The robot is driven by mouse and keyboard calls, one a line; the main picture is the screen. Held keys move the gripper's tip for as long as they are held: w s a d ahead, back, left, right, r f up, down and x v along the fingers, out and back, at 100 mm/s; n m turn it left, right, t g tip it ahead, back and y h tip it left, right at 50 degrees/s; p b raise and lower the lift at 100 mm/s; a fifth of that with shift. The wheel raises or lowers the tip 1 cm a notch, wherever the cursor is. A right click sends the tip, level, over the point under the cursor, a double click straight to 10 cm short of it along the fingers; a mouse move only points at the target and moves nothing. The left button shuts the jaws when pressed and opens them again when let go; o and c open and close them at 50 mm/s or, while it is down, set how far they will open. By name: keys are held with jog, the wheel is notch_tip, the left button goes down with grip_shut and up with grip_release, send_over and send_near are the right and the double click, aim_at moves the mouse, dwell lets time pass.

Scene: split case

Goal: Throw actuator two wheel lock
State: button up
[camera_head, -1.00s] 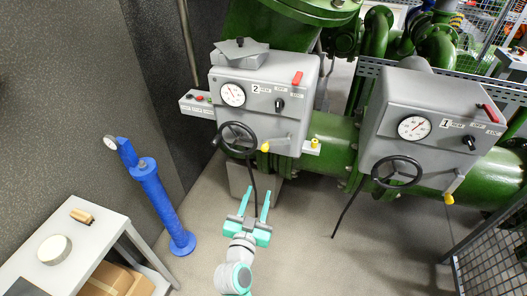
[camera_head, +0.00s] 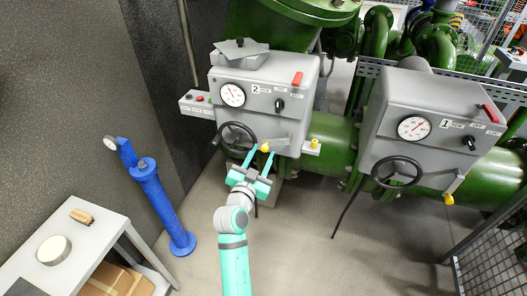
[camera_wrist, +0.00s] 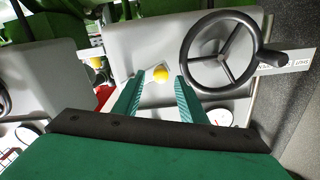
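Actuator two (camera_head: 262,88) is the grey box marked 2, left of actuator one. It has a round dial, a black selector and a red handle on its face. Its black handwheel (camera_head: 236,138) is at the lower left. A yellow knob (camera_head: 265,147) on a grey lever is right of the wheel. My gripper (camera_head: 259,157) is open just below the knob. Contact with the knob cannot be told.
Actuator one (camera_head: 425,118), with its own handwheel (camera_head: 398,173) and yellow knob (camera_head: 449,199), stands to the right. A blue post (camera_head: 163,208) and a white table (camera_head: 95,243) are at left. Green pipes lie behind. The floor between the actuators is clear.

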jog(key=shift+x, duration=1.1)
grip_shut()
jog(key=shift+a, duration=0.15)
